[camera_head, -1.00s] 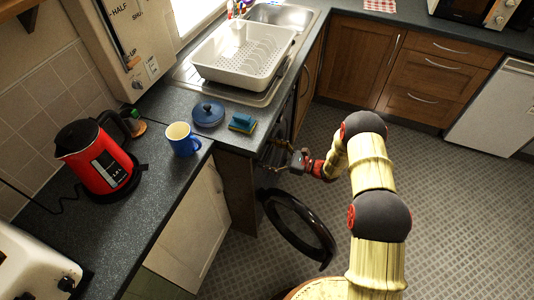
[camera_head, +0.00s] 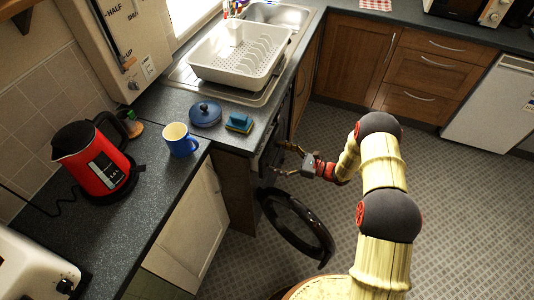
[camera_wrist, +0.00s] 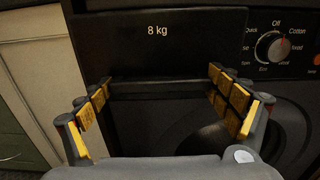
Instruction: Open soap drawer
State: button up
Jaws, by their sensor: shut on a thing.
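The soap drawer (camera_wrist: 165,50) has a black front marked "8 kg" and fills the upper middle of the wrist view. Its front stands out a little before the panel with the dial. A dark handle bar (camera_wrist: 160,88) runs across its lower part. My gripper (camera_wrist: 160,95) has its yellow-padded fingers at the two ends of this bar, shut on it across its width. In the head view my gripper (camera_head: 284,158) is at the front of the black washing machine, under the worktop. There the drawer is mostly hidden.
The machine's round black door (camera_head: 297,228) hangs open below my gripper. A program dial (camera_wrist: 273,46) is right of the drawer. A pale cupboard door (camera_head: 190,232) is at left. A blue mug (camera_head: 180,140) and sponge (camera_head: 239,122) stand on the worktop above. The floor at right is clear.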

jog(key=v, duration=1.2)
jog(key=shift+d, duration=0.35)
jog(key=shift+s+r, duration=0.1)
jog(key=o, duration=1.5)
jog(key=shift+c, duration=0.2)
jog(key=v, duration=1.2)
